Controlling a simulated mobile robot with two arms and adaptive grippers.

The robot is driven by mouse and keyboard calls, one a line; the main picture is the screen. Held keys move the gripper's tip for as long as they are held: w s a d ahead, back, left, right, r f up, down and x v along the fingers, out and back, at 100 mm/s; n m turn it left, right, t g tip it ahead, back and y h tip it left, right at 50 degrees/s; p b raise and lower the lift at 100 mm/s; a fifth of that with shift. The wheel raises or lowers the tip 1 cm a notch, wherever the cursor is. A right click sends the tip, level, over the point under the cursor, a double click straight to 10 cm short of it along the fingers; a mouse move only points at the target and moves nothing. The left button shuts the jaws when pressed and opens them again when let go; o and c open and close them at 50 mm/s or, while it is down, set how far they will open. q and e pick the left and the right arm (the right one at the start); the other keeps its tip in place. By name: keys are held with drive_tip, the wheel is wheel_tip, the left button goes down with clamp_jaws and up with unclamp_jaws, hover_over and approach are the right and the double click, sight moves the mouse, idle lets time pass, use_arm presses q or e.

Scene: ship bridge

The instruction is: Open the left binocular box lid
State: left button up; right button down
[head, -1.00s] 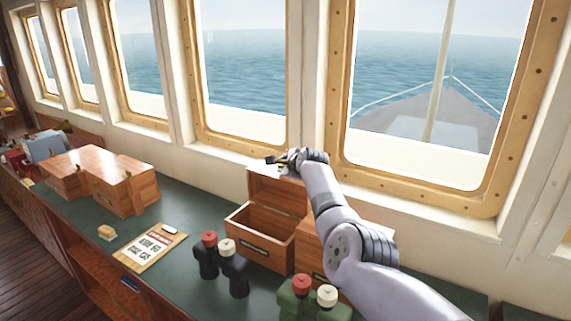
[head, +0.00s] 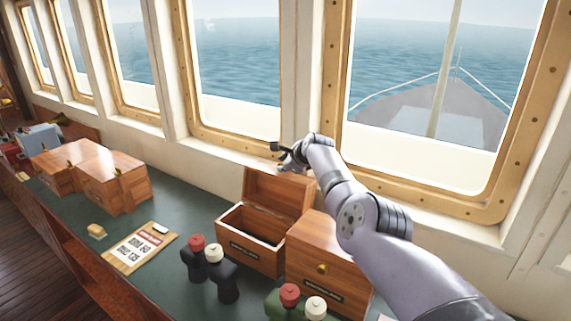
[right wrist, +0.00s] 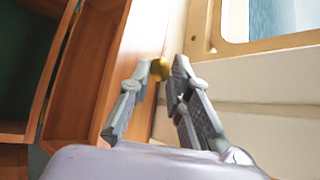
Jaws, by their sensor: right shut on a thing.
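The left binocular box (head: 252,255) is a wooden box on the green counter with its lid (head: 279,192) raised, showing a dark interior. My right gripper (head: 284,153) is behind the top of this lid. In the right wrist view my right gripper (right wrist: 160,76) is shut on the brass knob (right wrist: 160,68) of the lid. My left gripper is not in view.
Binoculars with red and white caps (head: 213,270) stand in front of the open box. Green binoculars (head: 300,303) stand in front of the closed one. A clipboard (head: 140,248) and other wooden boxes (head: 114,186) lie left. Windows run behind.

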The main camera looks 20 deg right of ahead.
drive_tip(key=c, duration=1.9)
unclamp_jaws()
drive_tip(key=shift+w+d+r+t, duration=0.15)
drive_tip(key=shift+r, duration=0.3)
drive_tip(key=shift+w+d+r+t, duration=0.1)
drive_tip(key=shift+r+t, duration=0.05)
drive_tip(key=shift+r, duration=0.25)
drive_tip(key=shift+c, duration=0.2)
drive_tip(key=o, duration=0.5)
drive_tip(key=shift+w+f, duration=0.2)
drive_tip(key=shift+a+f, duration=0.1)
drive_tip(key=shift+f, duration=0.1)
drive_tip(key=shift+f, duration=0.1)
drive_tip(key=shift+s, duration=0.15)
drive_tip(key=shift+r+v, duration=0.2)
drive_tip(key=shift+v, duration=3.65)
